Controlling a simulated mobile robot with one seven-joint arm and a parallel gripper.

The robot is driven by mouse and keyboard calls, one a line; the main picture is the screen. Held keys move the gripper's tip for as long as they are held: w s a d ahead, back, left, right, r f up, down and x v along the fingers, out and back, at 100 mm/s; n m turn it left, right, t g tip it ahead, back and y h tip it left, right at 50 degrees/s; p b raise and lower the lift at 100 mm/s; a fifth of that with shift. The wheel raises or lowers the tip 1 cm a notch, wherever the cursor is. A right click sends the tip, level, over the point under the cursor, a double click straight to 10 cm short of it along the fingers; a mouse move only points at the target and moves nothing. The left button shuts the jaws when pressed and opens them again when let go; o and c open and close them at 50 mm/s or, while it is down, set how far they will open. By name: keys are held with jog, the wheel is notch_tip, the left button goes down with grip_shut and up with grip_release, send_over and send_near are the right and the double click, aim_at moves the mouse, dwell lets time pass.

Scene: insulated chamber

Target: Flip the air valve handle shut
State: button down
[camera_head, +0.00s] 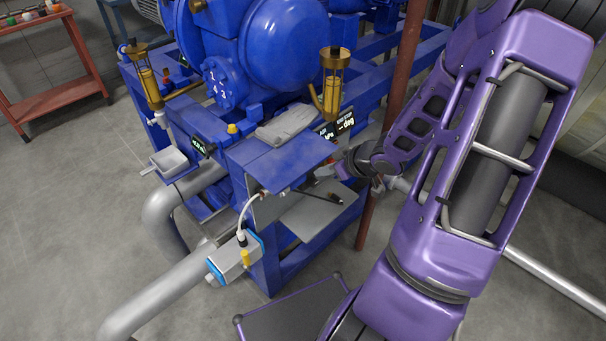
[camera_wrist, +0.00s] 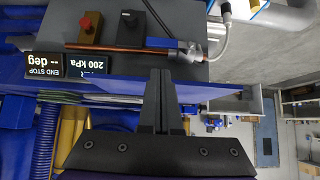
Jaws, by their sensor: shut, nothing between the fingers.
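My gripper (camera_wrist: 161,72) points up in the wrist view, its two dark fingers together with nothing between them. Just beyond the fingertips, a narrow blue handle (camera_wrist: 160,43) lies along a copper pipe (camera_wrist: 112,46). The handle's right end meets a silver valve body (camera_wrist: 190,49). No contact with the fingers is clear. A white hose (camera_wrist: 226,18) leaves the valve fitting. In the head view, my gripper (camera_head: 325,172) is beside the blue machine's panel, partly hidden by my purple arm. The handle cannot be made out clearly there.
In the wrist view, a red button (camera_wrist: 86,22) and a black display (camera_wrist: 54,65) sit left of the handle. A dark diagonal rod (camera_wrist: 160,20) lies above it. A brown post (camera_head: 405,70) stands close to my arm. Open floor (camera_head: 80,200) lies left.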

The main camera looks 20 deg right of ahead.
aim_at(293, 186)
jog(key=shift+f, duration=0.1)
jog(key=b+x, duration=0.2)
jog(key=x, duration=0.7)
jog(key=shift+w+f, duration=0.25)
jog(key=shift+w, duration=0.05)
jog(key=shift+a, duration=0.1)
jog(key=shift+w+d+f, duration=0.1)
jog(key=shift+d+f, duration=0.1)
jog(key=shift+f, duration=0.2)
jog(key=shift+r+p, duration=0.8)
jog(key=shift+p, duration=0.2)
